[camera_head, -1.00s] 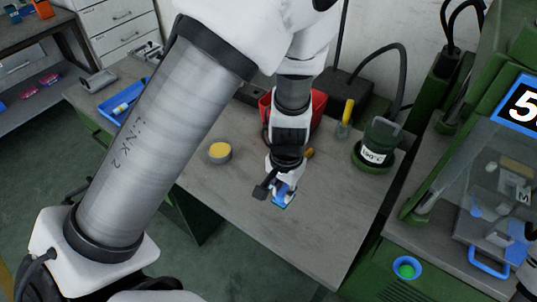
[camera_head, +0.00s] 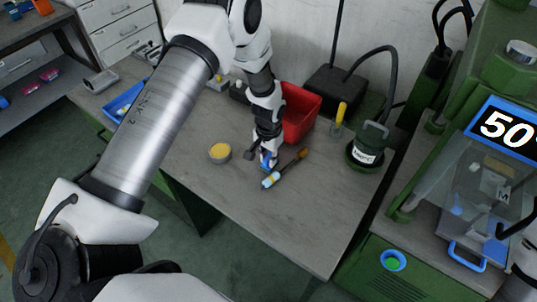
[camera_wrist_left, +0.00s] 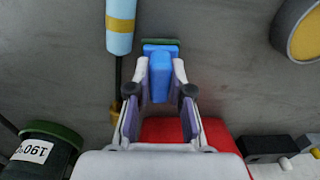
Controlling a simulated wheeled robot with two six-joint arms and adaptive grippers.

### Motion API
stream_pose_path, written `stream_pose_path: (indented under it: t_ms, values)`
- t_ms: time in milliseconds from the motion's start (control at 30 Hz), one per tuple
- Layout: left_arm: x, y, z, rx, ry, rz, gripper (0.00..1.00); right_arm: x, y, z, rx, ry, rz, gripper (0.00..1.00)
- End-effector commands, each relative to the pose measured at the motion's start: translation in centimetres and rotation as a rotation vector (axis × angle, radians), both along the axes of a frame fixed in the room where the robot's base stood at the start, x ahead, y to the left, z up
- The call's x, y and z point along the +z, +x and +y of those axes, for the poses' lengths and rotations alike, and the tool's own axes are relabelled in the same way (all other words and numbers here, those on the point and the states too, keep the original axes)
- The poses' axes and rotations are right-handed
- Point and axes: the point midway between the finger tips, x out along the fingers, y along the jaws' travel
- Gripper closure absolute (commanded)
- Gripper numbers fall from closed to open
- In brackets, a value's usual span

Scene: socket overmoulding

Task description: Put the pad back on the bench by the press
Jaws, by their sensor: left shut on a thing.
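The pad, a blue grip block (camera_wrist_left: 160,75) with a green layer at its far end, is held between the fingers of my left gripper (camera_wrist_left: 160,92). In the head view the left gripper (camera_head: 268,158) is low over the grey bench, in front of the red bin, and mostly hides the pad. I cannot tell whether the pad touches the bench. The green press (camera_head: 490,85) stands at the right with a display showing 50. Part of my right arm (camera_head: 525,250) shows at the right edge; its fingers are not clear.
A light-blue tool with a yellow band (camera_head: 271,180) lies right beside the left gripper. A yellow-topped round tin (camera_head: 219,152), red bin (camera_head: 302,118), green labelled pot (camera_head: 366,150) and yellow-handled tool (camera_head: 340,115) stand around. The bench front (camera_head: 310,230) is clear.

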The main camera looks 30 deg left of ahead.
Motion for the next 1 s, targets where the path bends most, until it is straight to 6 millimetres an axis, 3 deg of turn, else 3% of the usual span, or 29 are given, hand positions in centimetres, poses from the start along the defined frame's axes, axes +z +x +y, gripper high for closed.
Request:
stream_pose_path:
  t_ms: [233, 267, 300, 333, 733, 1000]
  values:
    - [-0.5, 0.0, 0.0, -0.001, 0.000, 0.000, 1.00, -0.4, 0.0, 0.0, 0.000, 0.000, 0.000, 0.60]
    - [-0.4, 0.0, 0.0, -0.001, 0.000, 0.000, 0.73, -0.3, 0.0, 0.0, 0.000, 0.000, 0.000, 0.60]
    - [-0.4, 0.0, 0.0, -0.001, 0.000, 0.000, 0.59, -0.3, 0.0, 0.0, 0.000, 0.000, 0.001, 0.60]
    - [-0.4, 0.0, 0.0, -0.001, 0.000, 0.000, 0.55, -0.3, 0.0, 0.0, 0.000, 0.000, 0.001, 0.60]
    - [0.6, 0.0, -0.1, -0.001, 0.000, -0.002, 0.55, -0.4, 0.0, 0.0, 0.000, 0.000, 0.000, 0.60]
    - [6.9, 0.1, -0.1, -0.001, 0.000, -0.006, 0.55, -2.2, 0.0, 0.0, 0.000, 0.000, 0.000, 0.60]
